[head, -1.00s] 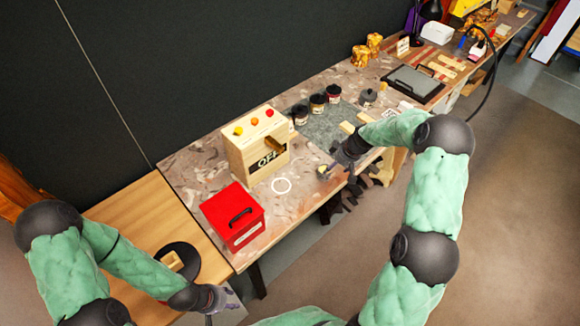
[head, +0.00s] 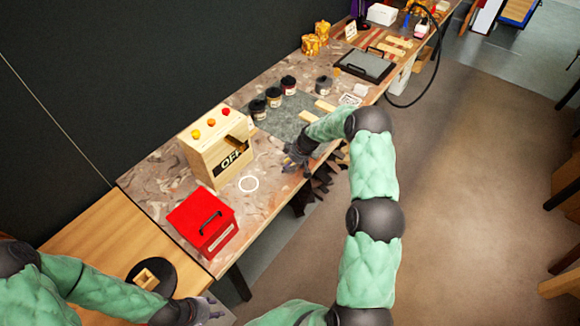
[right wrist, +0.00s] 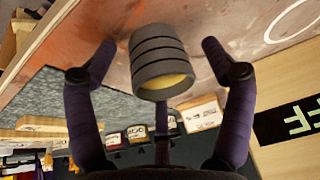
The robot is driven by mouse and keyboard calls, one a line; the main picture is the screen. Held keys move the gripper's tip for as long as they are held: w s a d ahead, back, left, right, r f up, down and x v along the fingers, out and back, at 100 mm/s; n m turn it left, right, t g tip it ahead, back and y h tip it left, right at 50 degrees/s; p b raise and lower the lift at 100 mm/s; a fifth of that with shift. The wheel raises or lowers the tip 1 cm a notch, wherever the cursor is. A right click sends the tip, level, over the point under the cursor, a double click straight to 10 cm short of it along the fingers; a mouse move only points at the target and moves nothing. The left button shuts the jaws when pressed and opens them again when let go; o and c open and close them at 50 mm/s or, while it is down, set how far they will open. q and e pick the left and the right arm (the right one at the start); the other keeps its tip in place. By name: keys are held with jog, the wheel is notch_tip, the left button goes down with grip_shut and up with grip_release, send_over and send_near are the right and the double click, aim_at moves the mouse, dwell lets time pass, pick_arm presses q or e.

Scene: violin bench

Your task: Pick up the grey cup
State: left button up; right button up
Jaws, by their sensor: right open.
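The grey cup (right wrist: 160,60) has dark ridges and a yellowish inside. In the right wrist view it is between the two fingers of my right gripper (right wrist: 158,48), with a gap on each side. That gripper is open and also shows in the head view (head: 292,160), low over the bench's front edge. The cup cannot be made out there, likely hidden by the gripper. My left gripper (head: 205,312) is at the bottom of the head view, near the wooden table, partly cut off; its jaws are too unclear to read.
A wooden box marked OFF (head: 215,150) with coloured buttons stands left of my right gripper. A red box (head: 201,215) is nearer. Several dark jars (head: 273,97) stand behind on a grey mat (head: 285,118). A white ring (head: 249,184) marks clear bench top.

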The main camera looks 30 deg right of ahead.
jog(key=shift+w+f, duration=0.1)
jog(key=shift+f, duration=0.1)
jog(key=shift+a, duration=0.1)
jog(key=c, duration=1.3)
